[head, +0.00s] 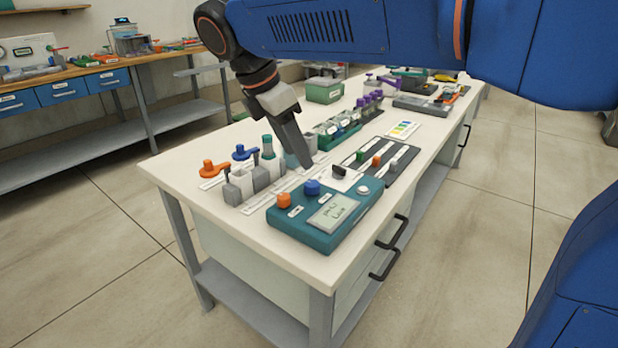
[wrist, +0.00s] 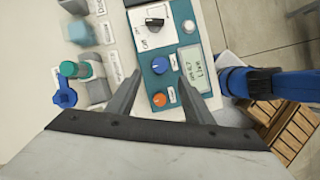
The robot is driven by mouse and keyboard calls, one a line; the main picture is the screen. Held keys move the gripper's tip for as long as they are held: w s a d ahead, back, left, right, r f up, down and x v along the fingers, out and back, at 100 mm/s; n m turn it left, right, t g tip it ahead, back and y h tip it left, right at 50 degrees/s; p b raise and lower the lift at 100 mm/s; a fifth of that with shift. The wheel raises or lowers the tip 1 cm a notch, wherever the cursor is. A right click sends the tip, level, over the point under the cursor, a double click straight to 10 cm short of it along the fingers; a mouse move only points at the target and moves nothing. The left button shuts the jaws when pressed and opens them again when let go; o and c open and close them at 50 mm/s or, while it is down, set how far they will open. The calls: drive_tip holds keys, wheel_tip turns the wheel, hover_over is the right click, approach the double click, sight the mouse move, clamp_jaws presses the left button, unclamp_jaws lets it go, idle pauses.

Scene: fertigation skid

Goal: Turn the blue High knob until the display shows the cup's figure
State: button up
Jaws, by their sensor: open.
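The blue knob (head: 312,187) sits on top of a teal controller box (head: 300,233), beside an orange knob (head: 284,200). In the wrist view the blue knob (wrist: 161,65) lies between my fingertips, and the orange knob (wrist: 160,99) is lower. The display (head: 333,211) shows two lines; the lower seems to read "Low", and the upper starts with "pH" but its figure is unclear. My gripper (wrist: 160,76) is open and empty, pointing down above the box; the head view shows it just behind the blue knob. I cannot make out a cup with a figure.
A black knob on a white plate (wrist: 154,22) and a pale button (wrist: 188,26) are close by. Orange and blue valve handles (head: 243,153) and grey blocks stand left of the box. A dark strip with sliders (head: 376,161) lies behind it. The bench's front edge is near.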

sight(312, 183)
drive_tip(key=x, duration=0.9)
drive_tip(key=c, duration=1)
